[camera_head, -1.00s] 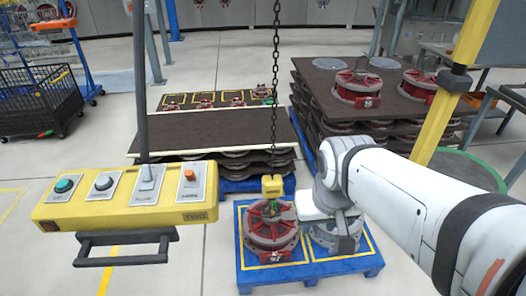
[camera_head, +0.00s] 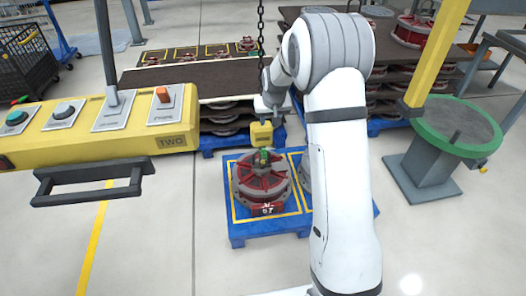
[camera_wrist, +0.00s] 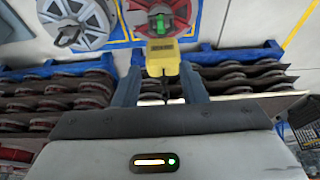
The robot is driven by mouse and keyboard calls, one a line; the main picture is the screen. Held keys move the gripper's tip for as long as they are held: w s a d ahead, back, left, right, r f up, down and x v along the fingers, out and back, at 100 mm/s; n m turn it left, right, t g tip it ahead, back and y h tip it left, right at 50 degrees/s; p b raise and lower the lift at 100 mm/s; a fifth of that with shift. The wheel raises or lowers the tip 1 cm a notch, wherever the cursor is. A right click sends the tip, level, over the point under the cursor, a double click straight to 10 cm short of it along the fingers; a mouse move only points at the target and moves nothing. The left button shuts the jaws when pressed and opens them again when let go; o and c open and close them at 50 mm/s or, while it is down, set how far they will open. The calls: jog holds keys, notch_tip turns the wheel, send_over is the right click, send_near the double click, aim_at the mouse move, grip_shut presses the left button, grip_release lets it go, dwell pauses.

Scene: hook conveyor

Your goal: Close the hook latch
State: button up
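A yellow hook block (camera_head: 261,133) hangs on a chain (camera_head: 261,60) just above a red wheel-shaped part (camera_head: 262,178) on a blue pallet (camera_head: 250,230). A green piece (camera_head: 263,156) shows under the block at the part's hub; the latch itself is too small to make out. My gripper (camera_head: 268,108) is at the chain, close above the block, partly hidden by my arm. In the wrist view my gripper (camera_wrist: 161,88) is open, its two fingers apart. The yellow block (camera_wrist: 160,58) appears between the fingers, near their tips; contact cannot be told.
A yellow control box (camera_head: 110,130) with buttons and a handle stands at left. Stacked brown-topped pallets (camera_head: 185,80) are behind. A yellow post (camera_head: 430,60) and a round green-rimmed table (camera_head: 428,143) stand at right. The floor in front is clear.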

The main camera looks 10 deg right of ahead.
jog(key=b, duration=0.3)
send_near(264, 149)
notch_tip(264, 149, down, 2)
jog(key=shift+t, duration=0.3)
jog(key=b+x, duration=0.1)
jog(key=x, duration=0.7)
jog(key=shift+w, duration=0.2)
grip_shut()
